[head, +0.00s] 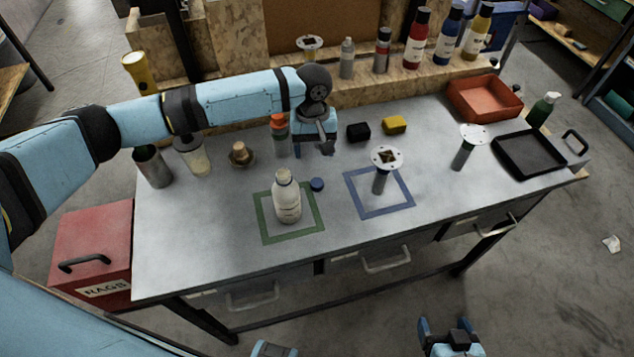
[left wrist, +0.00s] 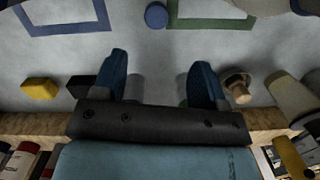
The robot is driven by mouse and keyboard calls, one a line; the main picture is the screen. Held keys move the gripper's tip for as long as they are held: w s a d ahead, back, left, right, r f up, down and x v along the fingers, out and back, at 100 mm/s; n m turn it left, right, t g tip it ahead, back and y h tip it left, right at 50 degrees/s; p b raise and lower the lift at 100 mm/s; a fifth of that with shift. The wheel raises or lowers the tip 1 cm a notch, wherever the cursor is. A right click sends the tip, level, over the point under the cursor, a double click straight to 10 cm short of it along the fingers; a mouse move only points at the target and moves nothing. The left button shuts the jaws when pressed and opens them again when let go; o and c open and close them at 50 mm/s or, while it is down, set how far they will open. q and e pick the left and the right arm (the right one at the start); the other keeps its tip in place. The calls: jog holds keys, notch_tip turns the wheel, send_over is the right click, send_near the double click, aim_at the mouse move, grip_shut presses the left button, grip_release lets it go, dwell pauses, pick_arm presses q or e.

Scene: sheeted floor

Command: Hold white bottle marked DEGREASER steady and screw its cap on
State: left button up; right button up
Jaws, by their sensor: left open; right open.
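The white bottle (head: 287,203) stands upright inside the green square outline (head: 264,223) on the grey workbench; its lettering is too small to read. No blue cap is on its neck. A small blue cap (head: 317,184) lies on the bench just right of the bottle, and shows at the top of the left wrist view (left wrist: 156,15). My left gripper (head: 327,142) is open and empty, pointing down behind the cap and bottle, apart from both. Its two fingers (left wrist: 160,75) are spread over bare bench. My right gripper (head: 450,330) is open and empty, in front of the bench.
A blue square outline (head: 350,197) holds a post with a white disc top (head: 386,158). Black (head: 358,131) and yellow (head: 394,125) blocks, an orange-topped bottle (head: 279,140) and a brown knob (head: 240,154) stand near my left gripper. The front left bench is clear.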

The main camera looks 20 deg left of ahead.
pick_arm(q)
send_over(317, 182)
jog(key=f, duration=0.5)
jog(key=shift+w+a+f, duration=0.25)
jog(key=shift+w+a, duration=0.1)
jog(key=shift+a, duration=0.05)
jog(key=shift+s+d+f+p, duration=0.1)
jog(key=shift+d+f, duration=0.05)
jog(key=shift+f, duration=0.7)
jog(key=shift+s+d+f+p, duration=0.1)
jog(key=shift+f, duration=0.75)
jog(key=shift+s+d+f+p, duration=0.1)
jog(key=shift+d+f, duration=0.05)
jog(key=shift+f, duration=0.7)
jog(key=shift+c, duration=0.4)
jog(key=c, duration=0.9)
